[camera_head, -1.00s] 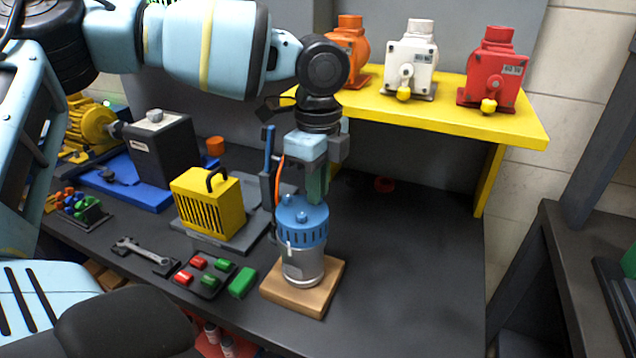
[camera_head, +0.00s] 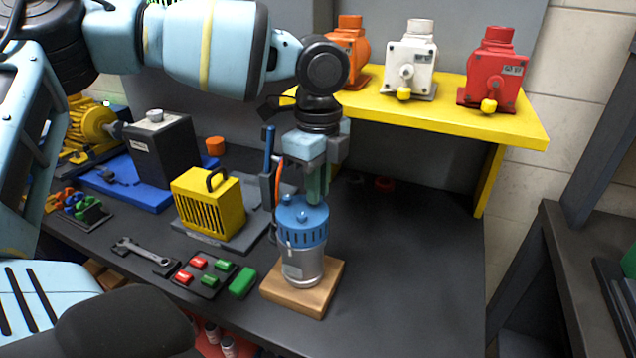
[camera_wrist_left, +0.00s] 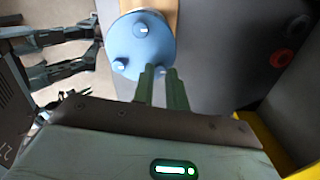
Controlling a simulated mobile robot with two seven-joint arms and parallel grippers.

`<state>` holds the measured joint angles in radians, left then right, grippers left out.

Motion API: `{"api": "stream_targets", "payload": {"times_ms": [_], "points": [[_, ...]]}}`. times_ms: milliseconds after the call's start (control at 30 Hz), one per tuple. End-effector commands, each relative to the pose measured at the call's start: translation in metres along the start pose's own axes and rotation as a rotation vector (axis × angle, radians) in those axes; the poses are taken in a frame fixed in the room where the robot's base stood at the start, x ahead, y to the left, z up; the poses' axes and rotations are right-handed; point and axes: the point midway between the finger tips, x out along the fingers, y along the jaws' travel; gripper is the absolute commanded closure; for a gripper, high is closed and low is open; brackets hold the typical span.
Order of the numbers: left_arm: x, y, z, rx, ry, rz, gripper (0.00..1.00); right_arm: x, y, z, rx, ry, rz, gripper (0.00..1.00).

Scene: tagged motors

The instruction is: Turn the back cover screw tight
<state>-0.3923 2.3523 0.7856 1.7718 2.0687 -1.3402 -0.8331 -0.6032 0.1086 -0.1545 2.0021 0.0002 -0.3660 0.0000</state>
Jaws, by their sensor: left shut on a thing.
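A motor with a grey body (camera_head: 300,265) stands upright on a wooden block (camera_head: 323,285) on the dark bench. Its round blue back cover (camera_head: 296,220) is on top, and the left wrist view shows it from above (camera_wrist_left: 135,50). Two screw heads stand clear on the cover, one at its far side (camera_wrist_left: 142,29) and one at its left (camera_wrist_left: 118,65). My left gripper (camera_head: 316,202) points down at the cover's right edge. Its green fingers (camera_wrist_left: 157,72) are shut on a third back cover screw, mostly hidden between the tips.
A yellow slatted unit (camera_head: 208,205) with a black handle stands left of the motor. A wrench (camera_head: 145,252) and red and green blocks lie in front of it. A yellow shelf (camera_head: 450,112) holding three motors is behind. The bench right of the motor is clear.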

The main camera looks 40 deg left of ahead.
Motion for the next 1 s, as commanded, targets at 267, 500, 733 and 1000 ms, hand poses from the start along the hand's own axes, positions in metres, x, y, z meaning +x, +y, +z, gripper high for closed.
{"api": "stream_targets", "payload": {"times_ms": [267,500,733,1000], "points": [[-0.006,-0.003,0.0,-0.002,0.001,-0.018,1.0,0.0,0.0,-0.001,-0.001,0.002,0.0,0.79],[-0.003,-0.002,0.0,-0.001,0.001,-0.009,0.63,0.002,0.001,-0.004,-0.002,0.008,0.001,0.79],[-0.003,-0.001,0.0,-0.001,0.0,-0.005,0.63,0.003,0.001,-0.007,-0.002,0.013,0.001,0.79],[-0.035,-0.002,0.0,-0.001,0.0,-0.01,0.63,0.003,0.001,-0.004,-0.002,0.01,0.001,0.79]]}}
